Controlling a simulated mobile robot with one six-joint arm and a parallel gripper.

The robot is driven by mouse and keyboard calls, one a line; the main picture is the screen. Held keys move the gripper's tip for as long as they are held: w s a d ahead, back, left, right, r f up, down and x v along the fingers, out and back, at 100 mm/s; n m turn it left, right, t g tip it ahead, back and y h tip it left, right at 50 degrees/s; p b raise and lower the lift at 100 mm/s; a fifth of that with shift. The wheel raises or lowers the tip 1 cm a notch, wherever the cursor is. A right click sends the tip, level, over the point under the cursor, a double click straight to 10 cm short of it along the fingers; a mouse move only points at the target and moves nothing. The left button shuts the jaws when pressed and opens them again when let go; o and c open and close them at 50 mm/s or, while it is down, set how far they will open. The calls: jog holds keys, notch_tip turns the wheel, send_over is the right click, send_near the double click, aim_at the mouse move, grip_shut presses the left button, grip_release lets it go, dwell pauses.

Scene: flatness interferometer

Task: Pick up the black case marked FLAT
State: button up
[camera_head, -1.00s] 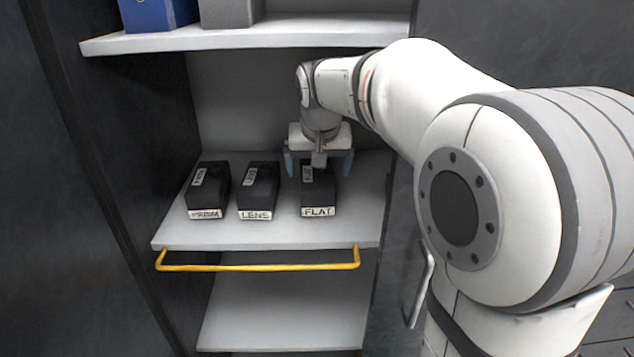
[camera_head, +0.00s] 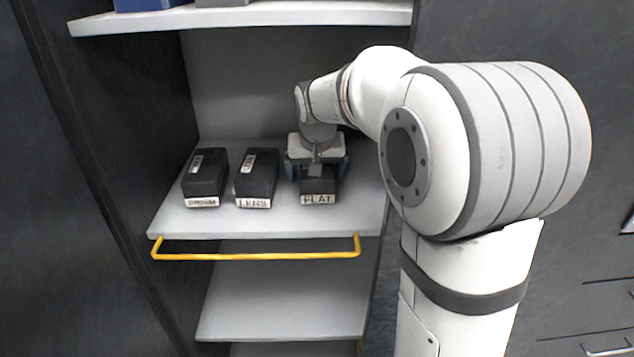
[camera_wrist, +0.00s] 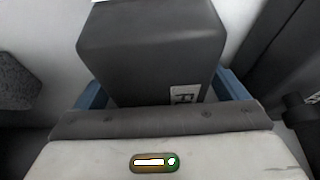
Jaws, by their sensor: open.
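The black case marked FLAT (camera_head: 318,192) stands on the middle shelf, rightmost of three black cases. Its white front label reads FLAT. My gripper (camera_head: 317,172) is over it, pointing down, with a blue finger on each side of the case. In the wrist view the dark case (camera_wrist: 152,50) lies between the two blue fingers of my gripper (camera_wrist: 160,95), with part of a white label showing. The jaws are open. The rear and top of the case are mostly hidden by my gripper in the head view.
Two similar black cases, one marked LENS (camera_head: 256,178) and one with a blurred label (camera_head: 205,178), stand to the left on the shelf (camera_head: 250,222). A yellow rail (camera_head: 255,255) runs along the front edge. An upper shelf (camera_head: 240,16) holds a blue box (camera_head: 150,4) and a grey one.

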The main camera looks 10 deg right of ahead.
jog(key=shift+c, duration=0.2)
jog(key=c, duration=1.3)
jog(key=shift+c, duration=0.5)
jog(key=shift+r, duration=0.15)
